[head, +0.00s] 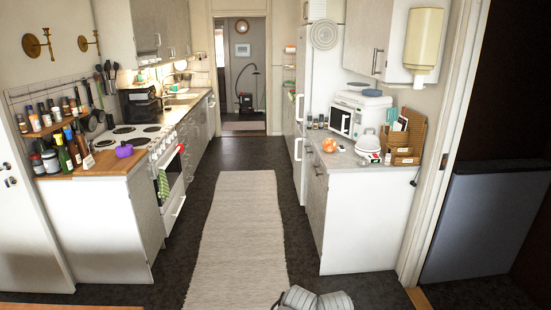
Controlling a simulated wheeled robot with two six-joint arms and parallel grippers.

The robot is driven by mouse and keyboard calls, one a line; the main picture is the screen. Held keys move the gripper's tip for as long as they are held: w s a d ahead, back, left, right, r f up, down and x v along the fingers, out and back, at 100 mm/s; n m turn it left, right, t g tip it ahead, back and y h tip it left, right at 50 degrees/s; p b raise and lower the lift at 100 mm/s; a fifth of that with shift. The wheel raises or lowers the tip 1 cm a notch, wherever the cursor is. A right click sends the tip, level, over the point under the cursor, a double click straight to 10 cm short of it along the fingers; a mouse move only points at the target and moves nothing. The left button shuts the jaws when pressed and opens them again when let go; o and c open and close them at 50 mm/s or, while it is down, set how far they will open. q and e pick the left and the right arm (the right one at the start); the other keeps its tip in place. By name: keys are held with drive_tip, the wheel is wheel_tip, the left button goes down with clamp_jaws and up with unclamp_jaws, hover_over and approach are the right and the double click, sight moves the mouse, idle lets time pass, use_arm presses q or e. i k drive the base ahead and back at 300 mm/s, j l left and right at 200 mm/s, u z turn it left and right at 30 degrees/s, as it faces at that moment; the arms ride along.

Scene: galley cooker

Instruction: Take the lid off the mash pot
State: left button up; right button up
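Neither of my grippers can be made out in the head view, and nothing is seen touching the purple thing.
The white cooker (172,185) has dark hotplates and a green towel on its front. Bottles (68,147) crowd the left counter. A pale runner (238,235) covers the open aisle. The right counter (340,160) holds a microwave (341,121) and an orange thing (329,145).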

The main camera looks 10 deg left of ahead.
sight(123, 147)
drive_tip(key=i+u, duration=0.15)
drive_tip(key=i, duration=0.45)
drive_tip(key=i+l+u, duration=0.15)
drive_tip(key=i, duration=0.45)
drive_tip(key=i+u, duration=0.2)
drive_tip(key=i, duration=0.4)
drive_tip(key=i+j+u, duration=0.1)
drive_tip(key=i+u, duration=0.8)
drive_tip(key=i, duration=0.15)
drive_tip(key=i+l+u, duration=0.3)
drive_tip(key=i+u, duration=0.15)
drive_tip(key=i+j+u, duration=0.1)
drive_tip(key=i+u, duration=0.3)
drive_tip(key=i, duration=0.2)
drive_tip(key=i+u, duration=0.4)
drive_tip(key=i, duration=0.15)
drive_tip(key=i+z, duration=0.2)
drive_tip(key=i+l+u, duration=0.1)
drive_tip(key=l+u, duration=0.15)
drive_tip(key=l, duration=0.3)
drive_tip(key=l+u, duration=0.25)
drive_tip(key=l, duration=0.3)
